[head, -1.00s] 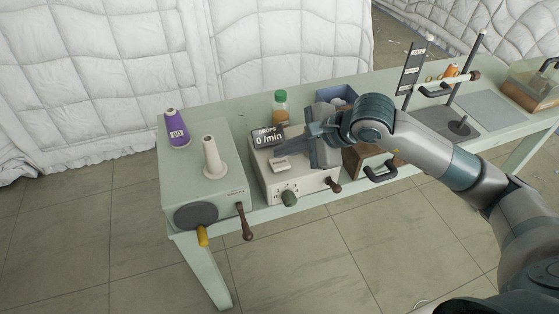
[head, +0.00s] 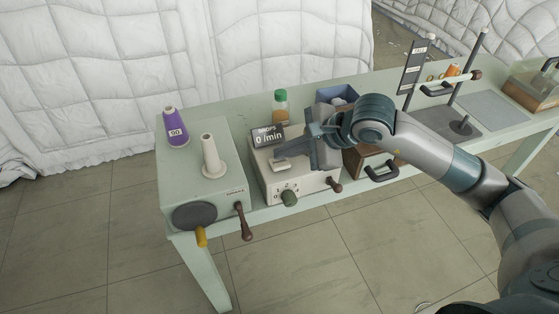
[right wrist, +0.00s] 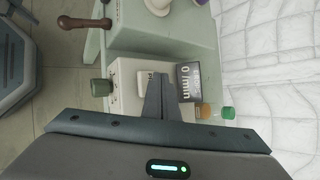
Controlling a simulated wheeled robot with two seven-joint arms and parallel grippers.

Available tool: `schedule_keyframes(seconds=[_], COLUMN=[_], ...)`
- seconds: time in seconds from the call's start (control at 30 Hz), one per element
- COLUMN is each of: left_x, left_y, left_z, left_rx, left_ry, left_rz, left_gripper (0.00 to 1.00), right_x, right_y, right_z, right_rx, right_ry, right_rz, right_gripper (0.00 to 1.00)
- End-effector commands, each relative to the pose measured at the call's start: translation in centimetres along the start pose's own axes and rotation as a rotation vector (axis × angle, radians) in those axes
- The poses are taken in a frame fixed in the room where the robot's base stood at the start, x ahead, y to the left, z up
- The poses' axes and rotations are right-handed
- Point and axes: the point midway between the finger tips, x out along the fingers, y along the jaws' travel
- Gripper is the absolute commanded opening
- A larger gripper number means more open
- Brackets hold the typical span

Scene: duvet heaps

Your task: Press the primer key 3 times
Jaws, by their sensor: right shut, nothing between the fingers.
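The primer key is a small pale block (head: 281,167) on top of a beige box (head: 325,183) with a "DROPS 0/min" display (head: 268,136). My right gripper (head: 279,155) is shut and empty, its fingertips over the key and hiding part of its top. In the right wrist view the fingers (right wrist: 158,78) cover part of the key's lettering, and the key (right wrist: 142,81) shows beside them. I cannot tell whether the tips touch it. The display (right wrist: 188,82) also reads 0/min there. My left gripper is not in view.
A green winder box with a white cone (head: 212,158) and a purple spool (head: 175,130) stands left. A green-capped bottle (head: 280,103) and blue bin (head: 337,95) stand behind. A green knob (head: 289,198) and brown lever (head: 335,187) project at the front.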

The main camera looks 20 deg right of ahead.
Motion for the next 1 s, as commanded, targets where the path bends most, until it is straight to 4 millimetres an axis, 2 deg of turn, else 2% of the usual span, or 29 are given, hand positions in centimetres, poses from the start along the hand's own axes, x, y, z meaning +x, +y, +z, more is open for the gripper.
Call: schedule_keyframes(seconds=[1.0], left_x=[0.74], left_y=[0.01], left_z=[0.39], left_rx=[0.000], left_ry=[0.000], left_rz=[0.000], left_gripper=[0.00], right_x=[0.46], right_y=[0.34], right_z=[-0.33], right_rx=[0.000], right_ry=[0.000], right_rz=[0.000], right_gripper=[0.00])
